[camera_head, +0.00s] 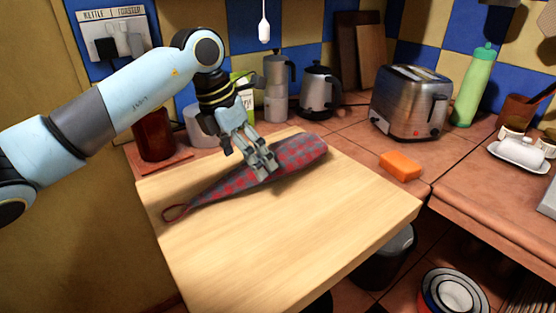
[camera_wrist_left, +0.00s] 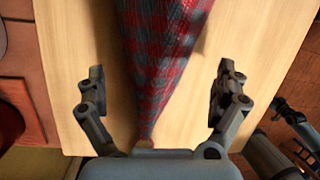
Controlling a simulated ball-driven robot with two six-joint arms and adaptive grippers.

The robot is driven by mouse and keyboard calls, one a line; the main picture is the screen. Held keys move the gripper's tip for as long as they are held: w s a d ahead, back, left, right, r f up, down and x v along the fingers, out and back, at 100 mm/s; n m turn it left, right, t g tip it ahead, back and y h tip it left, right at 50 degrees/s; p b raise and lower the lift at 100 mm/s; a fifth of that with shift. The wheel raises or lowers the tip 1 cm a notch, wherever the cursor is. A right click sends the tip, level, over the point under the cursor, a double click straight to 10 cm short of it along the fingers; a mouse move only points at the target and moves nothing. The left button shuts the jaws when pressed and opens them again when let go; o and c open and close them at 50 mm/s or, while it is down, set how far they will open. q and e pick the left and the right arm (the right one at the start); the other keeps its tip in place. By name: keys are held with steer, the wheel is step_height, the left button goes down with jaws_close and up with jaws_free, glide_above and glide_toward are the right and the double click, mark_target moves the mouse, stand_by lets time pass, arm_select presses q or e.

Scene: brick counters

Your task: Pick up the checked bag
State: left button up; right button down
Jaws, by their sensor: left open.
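The checked bag (camera_head: 297,153), red and grey-blue, lies on its side on the light wooden board (camera_head: 300,235). Its wide end is toward the back right, and its narrow end with a loop points to the front left. My left gripper (camera_head: 264,169) is over the middle of the bag in the head view and hides part of it. In the left wrist view the bag (camera_wrist_left: 162,55) runs between the two open fingers of the gripper (camera_wrist_left: 160,82), with a gap on each side.
Behind the board are a dark red jar (camera_head: 153,135), a moka pot (camera_head: 277,85) and a metal kettle (camera_head: 318,92). To the right are a toaster (camera_head: 410,101), an orange sponge (camera_head: 400,166) and a green bottle (camera_head: 474,87). The board's front is clear.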

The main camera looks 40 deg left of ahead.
mark_target(251, 169)
arm_select(q)
steer(key=x, duration=0.3)
steer(key=shift+w+f, duration=0.15)
steer(key=shift+f, duration=0.15)
steer(key=c, duration=1.3)
